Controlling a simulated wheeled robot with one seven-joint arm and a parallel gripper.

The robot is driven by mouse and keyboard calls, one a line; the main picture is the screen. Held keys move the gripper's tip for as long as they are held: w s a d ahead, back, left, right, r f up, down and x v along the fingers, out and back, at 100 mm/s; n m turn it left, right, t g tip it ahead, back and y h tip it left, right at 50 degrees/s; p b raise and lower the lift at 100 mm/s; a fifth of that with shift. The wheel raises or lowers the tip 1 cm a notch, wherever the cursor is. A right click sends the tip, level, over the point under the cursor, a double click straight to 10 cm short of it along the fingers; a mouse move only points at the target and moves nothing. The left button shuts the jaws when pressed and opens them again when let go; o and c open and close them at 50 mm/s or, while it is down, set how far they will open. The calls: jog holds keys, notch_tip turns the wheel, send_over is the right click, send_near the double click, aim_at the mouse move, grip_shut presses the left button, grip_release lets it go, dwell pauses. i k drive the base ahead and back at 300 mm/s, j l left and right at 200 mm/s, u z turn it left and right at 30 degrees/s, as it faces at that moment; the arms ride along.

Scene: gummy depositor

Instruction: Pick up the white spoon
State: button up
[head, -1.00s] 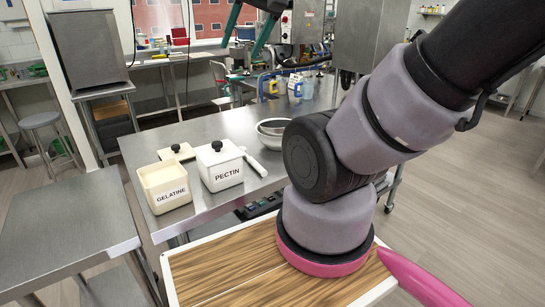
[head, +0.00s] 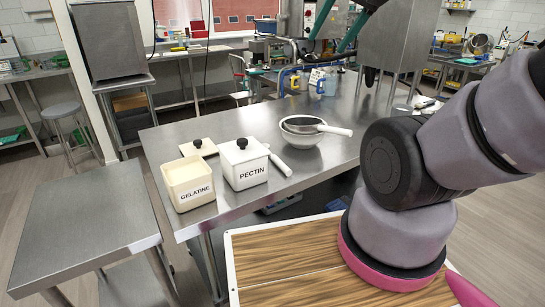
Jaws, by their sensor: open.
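A white spoon-like handle (head: 281,165) lies on the steel table (head: 235,204), just right of and partly behind the white PECTIN box (head: 246,174). Its other end is hidden by the box, so I cannot tell its full shape. A second tool with a white handle (head: 338,130) and a dark flat head rests across the rim of a white bowl (head: 297,138); I cannot tell whether it is a spoon. My arm shows at the right, but my gripper is outside the picture.
The cream GELATINE box (head: 189,190) stands open left of the PECTIN box, with a lid (head: 198,146) behind it. A separate steel table (head: 90,215) is at the left. The tabletop right of the bowl is fairly clear.

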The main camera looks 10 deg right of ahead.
aim_at(280, 164)
jog(key=k+j, duration=0.15)
jog(key=j, duration=0.25)
jog(key=k+j, duration=0.2)
jog(key=j, duration=0.15)
jog(key=k+j, duration=0.15)
jog(key=j, duration=0.25)
